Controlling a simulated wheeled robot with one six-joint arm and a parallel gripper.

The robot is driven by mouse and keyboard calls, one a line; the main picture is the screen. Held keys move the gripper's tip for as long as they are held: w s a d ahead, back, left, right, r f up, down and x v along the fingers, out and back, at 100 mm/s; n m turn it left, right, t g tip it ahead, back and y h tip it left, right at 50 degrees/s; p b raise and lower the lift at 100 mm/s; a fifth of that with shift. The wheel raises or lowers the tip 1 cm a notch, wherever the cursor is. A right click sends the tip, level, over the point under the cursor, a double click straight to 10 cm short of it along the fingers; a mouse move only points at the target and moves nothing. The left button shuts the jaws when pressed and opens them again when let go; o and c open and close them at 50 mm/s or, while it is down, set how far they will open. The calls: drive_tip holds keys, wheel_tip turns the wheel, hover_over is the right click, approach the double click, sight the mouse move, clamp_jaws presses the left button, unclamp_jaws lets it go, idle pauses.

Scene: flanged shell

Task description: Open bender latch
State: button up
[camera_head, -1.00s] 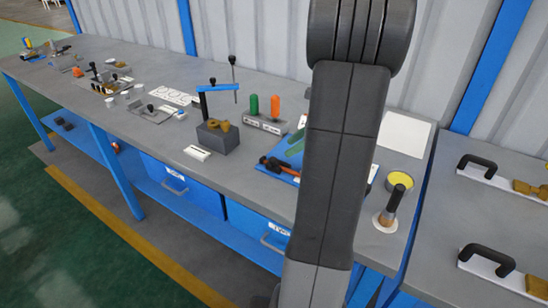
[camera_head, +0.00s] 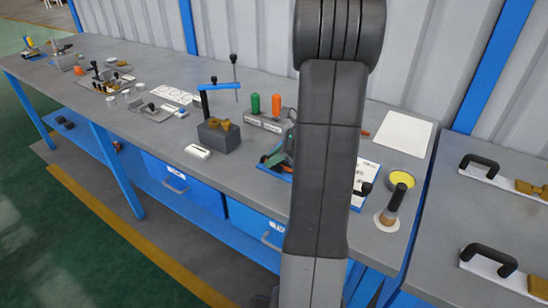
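A dark grey block fixture (camera_head: 219,134) with brass-coloured pieces (camera_head: 219,124) on top stands on the bench, left of my arm. A blue bar (camera_head: 219,86) reaches over it, with a thin upright black-knobbed rod (camera_head: 235,68) at its right end. This may be the bender; its latch is too small to make out. My arm crosses the picture right of centre and hides part of the bench. My gripper cannot be made out; a grey-green shape shows at the arm's left edge, but I cannot tell what it is.
Green (camera_head: 255,104) and orange (camera_head: 276,105) handles stand in a grey holder right of the block. A white label block (camera_head: 198,151) lies in front. A yellow-topped tin (camera_head: 401,180) and a brush-like tool (camera_head: 393,204) are right of my arm. The wall stands behind.

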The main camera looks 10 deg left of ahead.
clamp_jaws()
drive_tip(key=shift+s+a+p, duration=0.2)
drive_tip(key=shift+s+a, duration=0.05)
drive_tip(key=shift+s, duration=0.45)
drive_tip(key=shift+s+a+p, duration=0.2)
drive_tip(key=shift+s+a, duration=0.05)
drive_tip(key=shift+s, duration=0.45)
drive_tip(key=o, duration=0.7)
unclamp_jaws()
drive_tip(key=shift+s, duration=0.1)
drive_tip(key=shift+c, duration=0.2)
drive_tip(key=shift+d+r, duration=0.35)
drive_tip(key=v, duration=1.2)
drive_tip(key=shift+d+r, duration=0.25)
drive_tip(key=shift+d, duration=0.05)
